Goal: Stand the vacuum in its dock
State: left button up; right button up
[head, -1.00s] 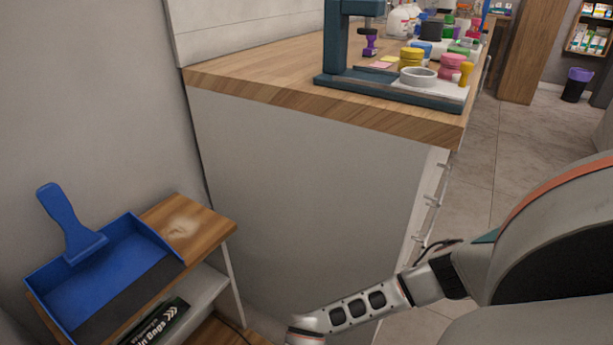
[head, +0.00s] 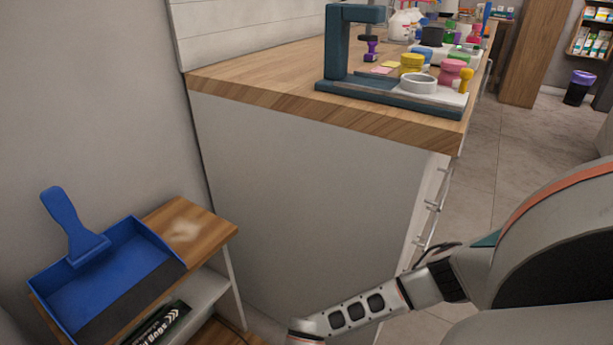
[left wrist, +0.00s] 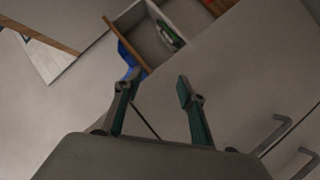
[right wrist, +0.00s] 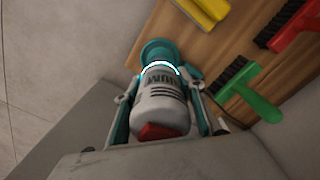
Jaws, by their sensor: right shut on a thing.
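The vacuum (right wrist: 160,100) shows in the right wrist view, a white body with dark lettering, a red part at its near end and a bright ring towards a teal round end (right wrist: 157,50). My right gripper (right wrist: 163,85) is shut around its body, one finger on each side. I cannot tell whether the teal end touches anything. I cannot make out the dock in any view. My left gripper (left wrist: 157,88) is open and empty in the left wrist view, with a drawer-like shelf unit beyond it. Neither gripper shows in the head view.
A low wooden shelf (head: 214,225) holds a blue dustpan (head: 120,265) beside the counter (head: 300,170). Yellow (right wrist: 206,10), red (right wrist: 300,25) and green (right wrist: 255,98) brushes lie on a wooden surface near the vacuum. Counter handles (left wrist: 272,135) are at right in the left wrist view.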

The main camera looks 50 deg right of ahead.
jog(key=shift+f+b, duration=0.35)
jog(key=shift+f, duration=0.2)
dwell(0.4)
jog(key=o, duration=0.8)
